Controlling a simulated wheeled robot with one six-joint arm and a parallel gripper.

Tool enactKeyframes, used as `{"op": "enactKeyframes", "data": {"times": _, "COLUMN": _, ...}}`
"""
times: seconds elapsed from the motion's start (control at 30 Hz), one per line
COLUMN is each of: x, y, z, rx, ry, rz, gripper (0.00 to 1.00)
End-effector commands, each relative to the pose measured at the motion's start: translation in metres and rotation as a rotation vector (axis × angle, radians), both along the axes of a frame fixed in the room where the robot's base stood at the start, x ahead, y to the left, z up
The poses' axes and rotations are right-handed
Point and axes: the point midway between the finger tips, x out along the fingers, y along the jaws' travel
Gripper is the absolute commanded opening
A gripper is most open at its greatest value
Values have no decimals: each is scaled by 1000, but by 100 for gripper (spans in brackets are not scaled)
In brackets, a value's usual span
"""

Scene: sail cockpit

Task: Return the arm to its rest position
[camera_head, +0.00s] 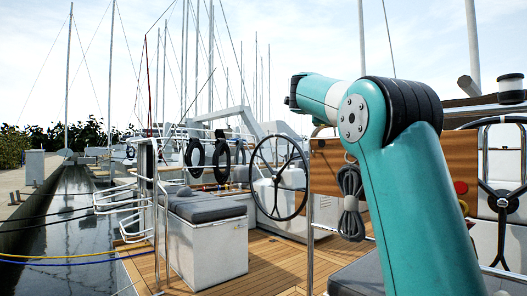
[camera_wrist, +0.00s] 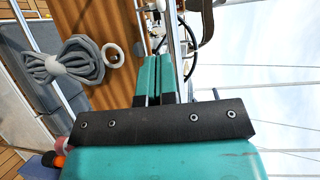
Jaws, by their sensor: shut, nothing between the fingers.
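My teal arm (camera_head: 410,190) rises at the right of the head view, bent at the elbow, with its upper link pointing left. My gripper (camera_wrist: 158,72) shows in the wrist view with its two teal fingers side by side, shut and empty. In the head view the fingers cannot be made out. In the wrist view a coiled grey rope (camera_wrist: 66,62) hangs to the left of the fingers, apart from them.
A steering wheel (camera_head: 279,178) stands on the wooden deck (camera_head: 275,268) beyond the arm. A second wheel (camera_head: 502,200) is at the right edge. A cushioned white locker (camera_head: 208,248) stands left of centre. Metal rails (camera_head: 155,215) and dark water (camera_head: 70,235) lie further left.

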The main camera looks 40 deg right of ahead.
Motion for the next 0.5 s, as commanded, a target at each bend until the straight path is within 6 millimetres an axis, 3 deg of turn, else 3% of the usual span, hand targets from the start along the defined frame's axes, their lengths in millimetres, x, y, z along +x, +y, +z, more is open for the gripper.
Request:
{"op": "enactKeyframes", "data": {"times": 0.27, "x": 6, "y": 6, "z": -2, "rx": 1, "ry": 26, "rz": 25, "gripper": 0}}
{"op": "enactKeyframes", "data": {"times": 0.37, "x": 25, "y": 32, "z": -12, "rx": -3, "ry": 137, "rz": 126, "gripper": 0}}
{"op": "enactKeyframes", "data": {"times": 0.47, "x": 52, "y": 82, "z": -36, "rx": -25, "ry": 339, "rz": 318, "gripper": 0}}
{"op": "enactKeyframes", "data": {"times": 0.5, "x": 62, "y": 109, "z": -49, "rx": -42, "ry": 434, "rz": 416, "gripper": 0}}
